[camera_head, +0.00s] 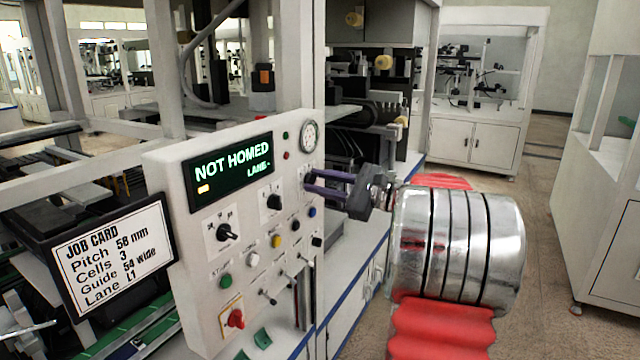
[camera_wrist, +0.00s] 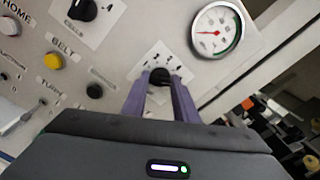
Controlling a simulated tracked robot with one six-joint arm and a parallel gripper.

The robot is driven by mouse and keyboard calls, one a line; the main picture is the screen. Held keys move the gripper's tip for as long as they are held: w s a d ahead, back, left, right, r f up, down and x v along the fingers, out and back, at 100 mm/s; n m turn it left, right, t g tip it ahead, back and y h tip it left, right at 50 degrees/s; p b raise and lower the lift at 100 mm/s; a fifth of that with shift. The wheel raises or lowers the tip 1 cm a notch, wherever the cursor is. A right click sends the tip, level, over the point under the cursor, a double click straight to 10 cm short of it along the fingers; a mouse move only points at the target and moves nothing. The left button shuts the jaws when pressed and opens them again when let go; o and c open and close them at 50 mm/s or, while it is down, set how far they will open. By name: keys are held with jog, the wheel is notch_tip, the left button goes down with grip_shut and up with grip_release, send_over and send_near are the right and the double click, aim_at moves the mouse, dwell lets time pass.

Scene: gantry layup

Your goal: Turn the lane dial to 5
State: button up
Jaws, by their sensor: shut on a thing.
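The lane dial (camera_wrist: 160,76) is a small black knob on a white plate with printed marks, near the panel's right edge and beside the round gauge. My gripper (camera_wrist: 159,84) has its two purple fingers on either side of this knob, shut on it. In the head view my gripper (camera_head: 308,182) reaches the panel from the right, and its fingers largely hide the dial. The panel display (camera_head: 232,170) reads "NOT HOMED" and "LANE-". Which number the dial points to cannot be read.
The control panel (camera_head: 170,165) carries other black knobs (camera_head: 227,232), a yellow button (camera_head: 276,241), a green button (camera_head: 225,281) and a red switch (camera_head: 235,318). The gauge (camera_head: 309,136) sits just above the dial. A job card (camera_head: 115,250) stands left, reading "Lane L1".

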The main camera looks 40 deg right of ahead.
jog(key=shift+a+f, duration=0.1)
jog(key=o, duration=1.1)
jog(key=shift+c, duration=0.2)
jog(key=v, duration=1.4)
jog(key=shift+w, duration=0.1)
